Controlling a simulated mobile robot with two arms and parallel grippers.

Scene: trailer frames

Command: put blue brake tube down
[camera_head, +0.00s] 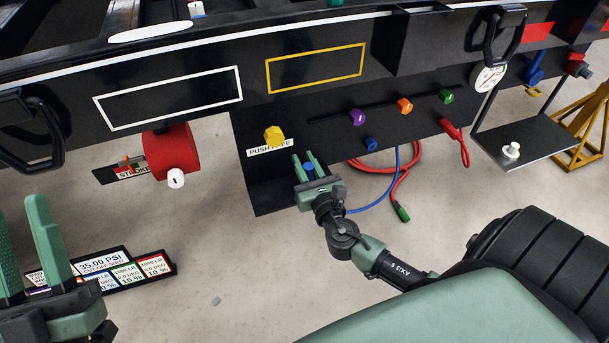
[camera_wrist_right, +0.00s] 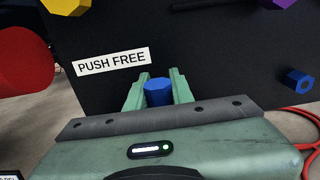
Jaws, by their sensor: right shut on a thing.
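My right gripper (camera_head: 305,160) is in front of the black panel, below the "PUSH FREE" label. It is shut on the blue end of the brake tube (camera_head: 308,169). In the right wrist view the blue end (camera_wrist_right: 158,92) sits between the two green fingers. The blue tube (camera_head: 371,207) curves out from behind the gripper and up to the right; part of it is hidden. A blue hexagonal fitting (camera_head: 370,144) is on the panel to the right, and it also shows in the right wrist view (camera_wrist_right: 298,81). My left gripper (camera_head: 30,242) is at the lower left, open and empty.
The panel carries a yellow knob (camera_head: 273,136) and purple (camera_head: 358,117), orange (camera_head: 405,105) and green (camera_head: 447,96) fittings. A red hose (camera_head: 411,162) hangs at right. A red cylinder (camera_head: 172,152) is at left. A black shelf (camera_head: 530,143) and a yellow stand (camera_head: 580,130) are at right.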

